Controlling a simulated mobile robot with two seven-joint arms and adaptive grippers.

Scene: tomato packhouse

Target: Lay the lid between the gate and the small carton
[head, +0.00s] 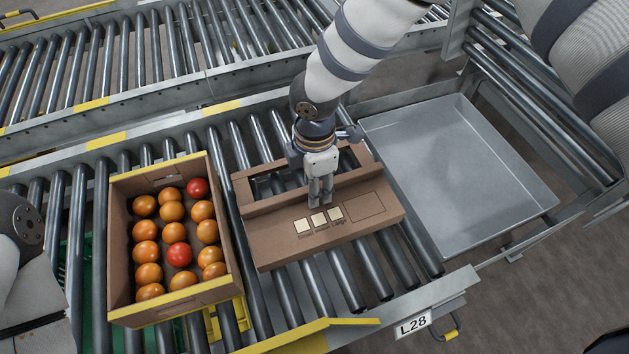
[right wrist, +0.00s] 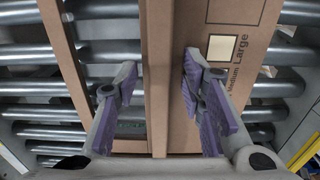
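A brown cardboard lid (head: 278,236) lies on the rollers, with a window cut in its back part and "Small Medium Large" boxes printed on its front panel. In the right wrist view the lid's printed panel (right wrist: 223,80) is at the right. My right gripper (head: 320,203) is over the lid, pointing down. Its fingers (right wrist: 162,100) are apart, one on each side of a raised cardboard strip, with gaps visible. A carton (head: 182,308) of orange and red tomatoes stands left of the lid. I cannot tell which part is the gate. My left gripper is out of view; only my left arm shows.
A grey metal tray (head: 470,170) at the right is empty. A yellow bar (head: 318,327) runs along the front edge near the L28 label (head: 412,326). Another roller conveyor (head: 130,65) lies behind. Some rollers right of the lid are bare.

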